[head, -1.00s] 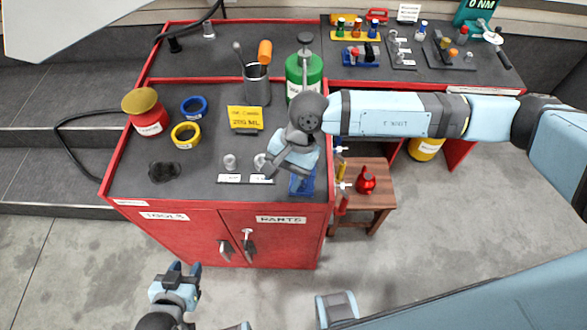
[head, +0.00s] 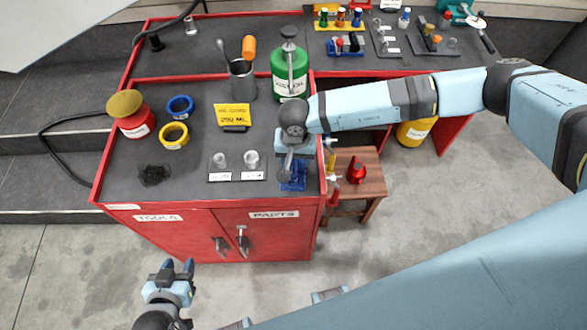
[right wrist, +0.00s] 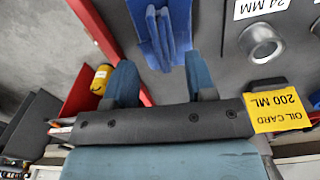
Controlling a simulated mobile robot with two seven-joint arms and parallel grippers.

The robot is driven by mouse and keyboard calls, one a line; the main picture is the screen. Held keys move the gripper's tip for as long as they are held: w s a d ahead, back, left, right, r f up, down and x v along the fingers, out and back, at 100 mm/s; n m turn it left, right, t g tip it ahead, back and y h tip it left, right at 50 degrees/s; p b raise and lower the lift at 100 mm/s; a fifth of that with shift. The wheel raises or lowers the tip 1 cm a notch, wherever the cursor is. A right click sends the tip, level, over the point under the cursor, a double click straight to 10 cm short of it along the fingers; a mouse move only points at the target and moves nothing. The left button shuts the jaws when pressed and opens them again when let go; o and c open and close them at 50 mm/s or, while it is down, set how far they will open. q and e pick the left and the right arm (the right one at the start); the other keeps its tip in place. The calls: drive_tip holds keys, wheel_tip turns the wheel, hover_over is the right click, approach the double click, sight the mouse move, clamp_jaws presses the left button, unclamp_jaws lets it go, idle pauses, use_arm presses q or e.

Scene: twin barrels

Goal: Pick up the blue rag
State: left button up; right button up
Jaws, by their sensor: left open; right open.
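The blue rag (head: 293,176) lies at the front right corner of the red cabinet's dark top. In the right wrist view the blue rag (right wrist: 155,32) shows raised, pinched-up folds above a flat base. My right gripper (head: 287,166) is over the rag in the head view, partly covering it. In the right wrist view its two fingers (right wrist: 160,70) are spread, with the rag's folds ahead of the gap and apart from the fingers. My left gripper (head: 178,267) is open and empty, low in front of the cabinet.
Two metal sockets (head: 236,162) on labelled plates sit left of the rag. Behind are a yellow oil card (head: 232,115), a green can (head: 290,75) and a metal cup (head: 242,82). Yellow tape (head: 174,135) and a black crumpled cloth (head: 154,174) lie left. A stool (head: 358,180) stands right.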

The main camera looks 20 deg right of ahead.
sight(294, 167)
drive_tip(key=f, duration=0.2)
drive_tip(key=f+p, duration=0.1)
drive_tip(key=shift+s+a+f, duration=0.15)
drive_tip(key=shift+a+f, duration=0.2)
drive_tip(key=shift+f, duration=0.5)
clamp_jaws()
drive_tip(key=shift+r, duration=0.15)
drive_tip(key=shift+r, duration=0.3)
wheel_tip(294, 167, up, 19)
drive_tip(key=b, duration=0.3)
drive_tip(key=c, duration=0.9)
unclamp_jaws()
drive_tip(key=shift+r, duration=0.1)
